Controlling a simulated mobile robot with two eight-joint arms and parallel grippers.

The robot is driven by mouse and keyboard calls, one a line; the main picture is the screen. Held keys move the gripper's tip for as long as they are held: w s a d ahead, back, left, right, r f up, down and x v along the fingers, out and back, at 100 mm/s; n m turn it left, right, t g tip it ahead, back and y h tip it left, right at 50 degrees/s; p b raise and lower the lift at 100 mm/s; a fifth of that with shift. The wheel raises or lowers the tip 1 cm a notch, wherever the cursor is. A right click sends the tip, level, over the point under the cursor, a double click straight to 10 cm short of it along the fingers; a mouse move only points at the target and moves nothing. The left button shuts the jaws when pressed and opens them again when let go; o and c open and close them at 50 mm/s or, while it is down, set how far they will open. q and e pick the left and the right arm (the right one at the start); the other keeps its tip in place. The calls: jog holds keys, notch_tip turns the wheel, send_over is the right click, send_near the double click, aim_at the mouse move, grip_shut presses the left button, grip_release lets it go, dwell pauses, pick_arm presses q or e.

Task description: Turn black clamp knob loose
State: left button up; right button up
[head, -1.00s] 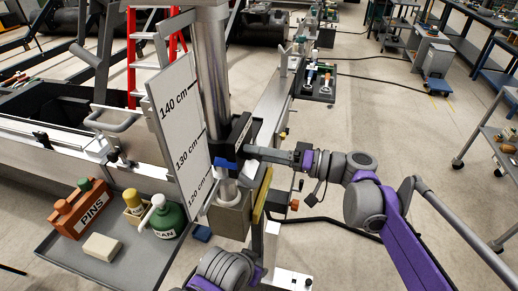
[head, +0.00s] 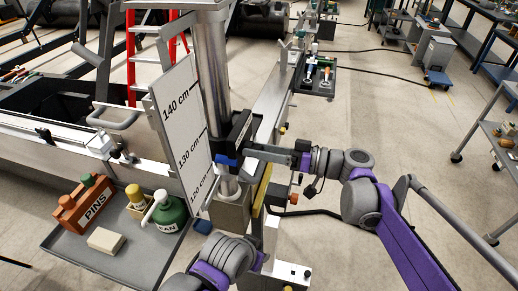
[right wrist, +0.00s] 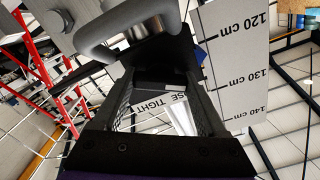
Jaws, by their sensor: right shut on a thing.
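The black clamp (head: 236,130) sits around the upright metal post (head: 212,60), with a blue part on its near side. My right gripper (head: 243,151) reaches in from the right and meets the clamp's right side. In the right wrist view the black clamp knob (right wrist: 165,52) is between the fingertips of my right gripper (right wrist: 160,75), which is shut on it. The knob is partly hidden by the fingers.
A height scale board (head: 180,125) stands just left of the post. A grey tray (head: 75,245) at lower left holds an orange PINS box (head: 84,205), a green can (head: 170,215) and a pale block (head: 106,241). Open floor lies to the right.

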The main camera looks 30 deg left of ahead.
jog(key=o, duration=1.3)
jog(key=b+v, duration=0.1)
jog(key=v, duration=1)
jog(key=shift+a, duration=0.1)
jog(key=s+d+f+m+t+h, duration=0.3)
jog(key=s+d+f+m+h, duration=0.2)
jog(key=d, duration=0.5)
jog(key=s+d+f+m+t+h, duration=0.3)
jog(key=s+d+f+m+h, duration=0.2)
jog(key=d+f, duration=0.5)
jog(key=s+d+f+m+t+h, duration=0.3)
jog(key=s+d+f+h, duration=0.3)
jog(key=d, duration=0.5)
notch_tip(320, 180, down, 2)
jog(key=shift+s+d+f+m+t+h, duration=0.25)
jog(key=shift+m+t+h, duration=0.15)
jog(key=shift+m+h, duration=0.45)
